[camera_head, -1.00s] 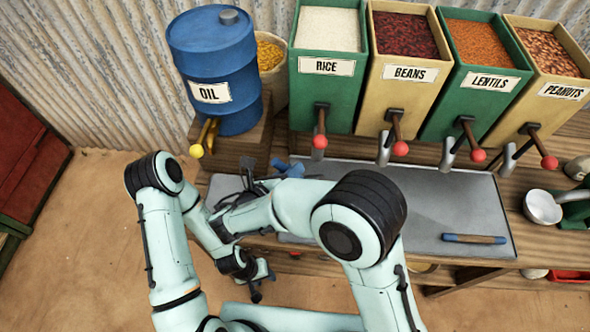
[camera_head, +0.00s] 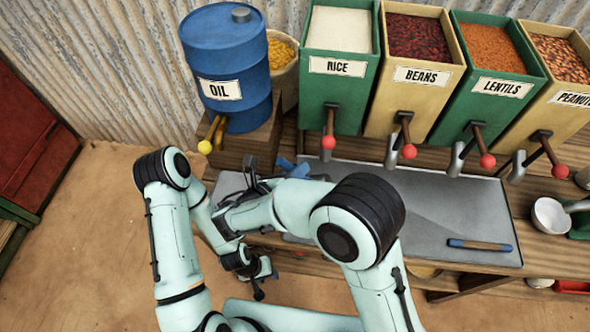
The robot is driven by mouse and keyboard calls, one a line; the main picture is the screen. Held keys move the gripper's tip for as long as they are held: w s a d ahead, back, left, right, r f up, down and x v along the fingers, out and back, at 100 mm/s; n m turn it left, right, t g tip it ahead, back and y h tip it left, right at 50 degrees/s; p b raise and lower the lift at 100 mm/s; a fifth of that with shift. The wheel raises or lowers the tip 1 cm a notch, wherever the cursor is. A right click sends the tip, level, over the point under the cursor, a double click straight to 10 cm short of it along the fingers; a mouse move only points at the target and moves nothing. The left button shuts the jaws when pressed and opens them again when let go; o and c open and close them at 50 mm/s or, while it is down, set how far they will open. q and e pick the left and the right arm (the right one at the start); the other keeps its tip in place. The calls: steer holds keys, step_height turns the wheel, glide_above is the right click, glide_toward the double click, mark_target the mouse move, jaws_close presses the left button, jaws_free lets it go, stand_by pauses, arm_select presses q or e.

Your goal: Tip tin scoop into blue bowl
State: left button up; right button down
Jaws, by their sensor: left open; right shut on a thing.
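My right gripper (camera_head: 252,176) is over the left end of the grey counter mat, below the oil drum, partly covered by my own arm. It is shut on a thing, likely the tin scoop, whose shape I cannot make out. Blue parts (camera_head: 286,166) show just right of this gripper; I cannot tell whether they belong to the scoop or the blue bowl. My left gripper (camera_head: 262,285) is lower, in front of the counter edge, open and apart from everything.
A blue oil drum (camera_head: 227,70) with a yellow-knobbed tap stands at the back left. Bins of rice (camera_head: 337,92), beans, lentils and peanuts with red-knobbed levers line the back. A blue-handled bar (camera_head: 480,245) lies on the grey mat (camera_head: 420,215), otherwise clear mid-right. A metal pan (camera_head: 550,214) stands far right.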

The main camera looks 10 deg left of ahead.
mark_target(309, 178)
stand_by(0.8)
